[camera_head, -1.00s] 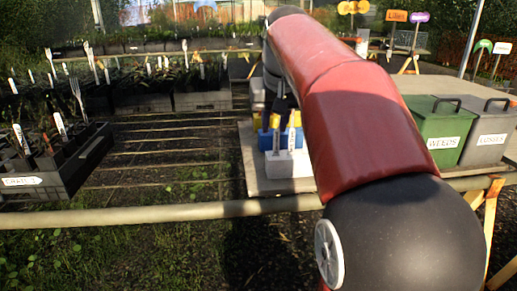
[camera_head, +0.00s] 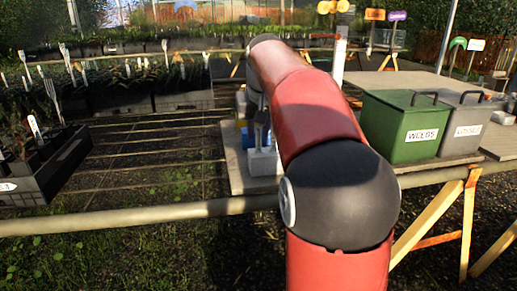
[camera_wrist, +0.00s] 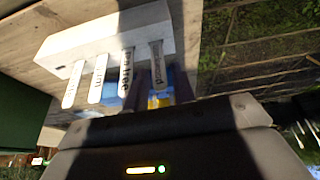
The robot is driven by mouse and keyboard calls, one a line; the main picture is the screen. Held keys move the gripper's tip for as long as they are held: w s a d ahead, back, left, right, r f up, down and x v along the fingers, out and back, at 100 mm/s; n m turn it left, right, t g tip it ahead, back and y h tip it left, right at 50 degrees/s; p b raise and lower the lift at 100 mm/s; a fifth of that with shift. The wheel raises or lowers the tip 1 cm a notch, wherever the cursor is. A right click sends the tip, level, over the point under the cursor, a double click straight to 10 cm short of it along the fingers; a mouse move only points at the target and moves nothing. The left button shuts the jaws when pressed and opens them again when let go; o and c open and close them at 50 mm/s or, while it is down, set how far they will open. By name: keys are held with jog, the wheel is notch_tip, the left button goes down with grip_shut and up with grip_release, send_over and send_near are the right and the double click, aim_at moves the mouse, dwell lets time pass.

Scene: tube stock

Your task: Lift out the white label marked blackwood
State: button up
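A white block (camera_wrist: 105,45) holds several white labels in a row; it also shows in the head view (camera_head: 263,163). In the wrist view the label at the right end of the row (camera_wrist: 157,62) carries dark lettering that seems to end in "wood"; I cannot read the whole word. The label beside it (camera_wrist: 127,70) has lettering too, and two more stand to its left. My gripper (camera_wrist: 158,92) appears open, its dark fingers either side of the right-end label in the picture. I cannot tell whether they touch it. In the head view my arm partly covers this spot.
Blue and yellow blocks (camera_wrist: 167,82) lie beyond the labels. A green bin marked WEEDS (camera_head: 405,127) and a grey bin (camera_head: 465,125) stand right on the bench (camera_head: 377,82). A black crate (camera_head: 58,168) is at left. A rail (camera_head: 140,215) crosses in front.

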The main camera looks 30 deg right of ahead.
grip_shut()
jog(key=shift+r, duration=0.15)
